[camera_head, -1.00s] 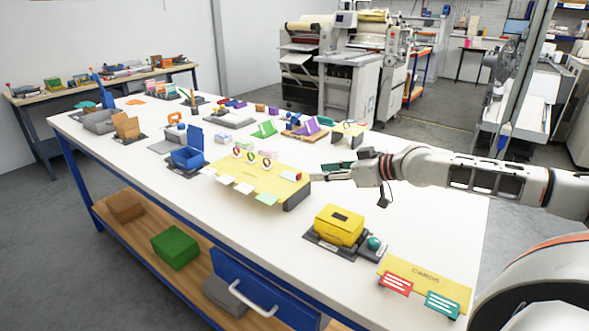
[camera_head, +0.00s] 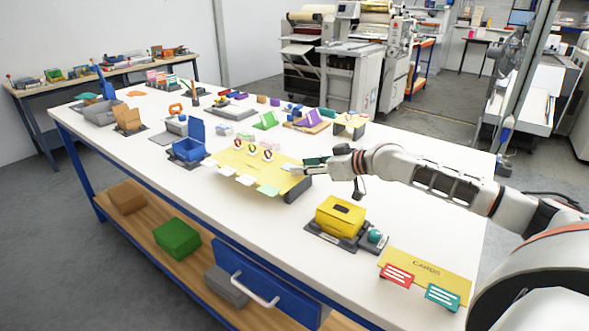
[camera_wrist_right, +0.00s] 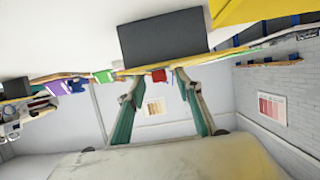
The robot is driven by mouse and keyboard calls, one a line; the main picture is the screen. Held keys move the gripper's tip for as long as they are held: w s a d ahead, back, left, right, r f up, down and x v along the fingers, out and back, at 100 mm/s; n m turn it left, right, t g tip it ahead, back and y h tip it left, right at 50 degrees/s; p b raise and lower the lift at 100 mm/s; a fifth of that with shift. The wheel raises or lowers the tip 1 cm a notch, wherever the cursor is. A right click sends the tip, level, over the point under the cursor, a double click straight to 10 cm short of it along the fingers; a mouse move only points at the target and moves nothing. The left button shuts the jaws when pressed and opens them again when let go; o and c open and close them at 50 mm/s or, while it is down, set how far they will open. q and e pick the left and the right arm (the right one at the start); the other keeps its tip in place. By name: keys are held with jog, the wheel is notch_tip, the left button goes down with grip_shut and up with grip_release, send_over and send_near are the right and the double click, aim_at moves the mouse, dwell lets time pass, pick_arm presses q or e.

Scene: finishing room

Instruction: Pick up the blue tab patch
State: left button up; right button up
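My right gripper (camera_head: 291,169) reaches in from the right, with its fingertips over the right end of the yellow sloped board (camera_head: 232,172). In the right wrist view its two fingers (camera_wrist_right: 159,78) stand apart, with a small red piece (camera_wrist_right: 158,75) showing beyond the gap between them. I cannot make out the blue tab patch now; the gripper covers the part of the board where a small blue patch showed earlier. The board's dark end block (camera_head: 298,190) is below the fingers, and it also shows in the wrist view (camera_wrist_right: 160,40). My left gripper is not in view.
The board holds several ring-shaped pieces (camera_head: 252,149) and pale tabs (camera_head: 245,180). A yellow box (camera_head: 340,216) stands in front to the right, near a yellow cards holder (camera_head: 430,275). A blue open box (camera_head: 188,149) is left. White tabletop between board and yellow box is clear.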

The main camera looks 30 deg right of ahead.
jog(key=shift+w, duration=0.2)
jog(key=c, duration=0.8)
jog(key=shift+o, duration=0.2)
